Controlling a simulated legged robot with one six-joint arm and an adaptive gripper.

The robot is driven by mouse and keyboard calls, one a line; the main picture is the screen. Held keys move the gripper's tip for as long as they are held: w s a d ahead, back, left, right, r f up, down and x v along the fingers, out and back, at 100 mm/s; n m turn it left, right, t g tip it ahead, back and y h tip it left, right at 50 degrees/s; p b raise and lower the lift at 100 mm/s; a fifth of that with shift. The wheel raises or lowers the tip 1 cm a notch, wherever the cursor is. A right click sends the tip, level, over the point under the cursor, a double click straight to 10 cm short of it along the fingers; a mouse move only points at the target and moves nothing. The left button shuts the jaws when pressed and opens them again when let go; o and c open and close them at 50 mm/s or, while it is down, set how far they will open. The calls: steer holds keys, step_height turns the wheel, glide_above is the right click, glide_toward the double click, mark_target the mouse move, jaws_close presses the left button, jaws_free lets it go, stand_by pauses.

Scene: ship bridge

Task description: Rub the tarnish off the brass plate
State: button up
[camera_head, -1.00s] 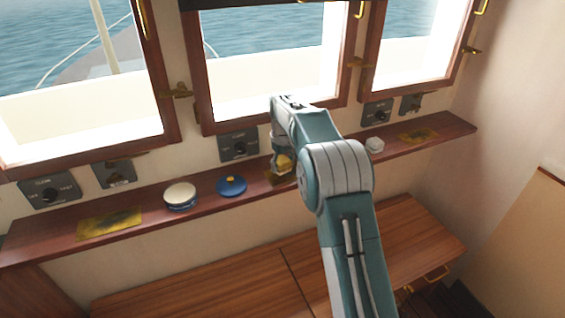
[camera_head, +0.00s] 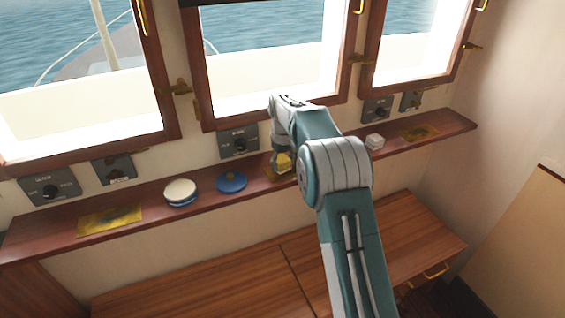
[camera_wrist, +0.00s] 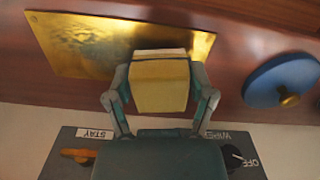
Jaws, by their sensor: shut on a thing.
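My gripper (camera_wrist: 160,88) is shut on a yellow block with a pale top layer (camera_wrist: 160,85), seemingly a sponge or pad. It is over the lower right part of a brass plate (camera_wrist: 85,45) on the wooden shelf. Whether the block touches the plate is hard to tell. The plate's visible part is golden with faint mottled, darker patches; the block hides the rest. In the head view, my gripper (camera_head: 283,161) is partly hidden by my arm, and the plate's left edge (camera_head: 270,172) shows beside the block.
A blue lid (camera_head: 231,182) with a brass knob and a white-topped tin (camera_head: 180,192) stand left of my gripper. Darkly stained brass plates lie at left (camera_head: 110,220) and right (camera_head: 419,133). A white cube (camera_head: 374,142) is near my arm. Switch panels (camera_head: 238,142) line the wall.

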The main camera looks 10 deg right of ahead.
steer(key=shift+f, duration=0.45)
steer(key=shift+d, duration=0.1)
steer(key=shift+w+d+f, duration=0.1)
steer(key=shift+w+d, duration=0.2)
steer(key=shift+d, duration=1.15)
steer(key=shift+w+d+f, duration=0.1)
steer(key=shift+w+d, duration=0.15)
steer(key=shift+d, duration=1.2)
steer(key=shift+w+d, duration=0.3)
steer(key=shift+d, duration=1.15)
steer(key=shift+w+d+r, duration=0.1)
steer(key=shift+w+d, duration=0.1)
steer(key=shift+d, duration=0.8)
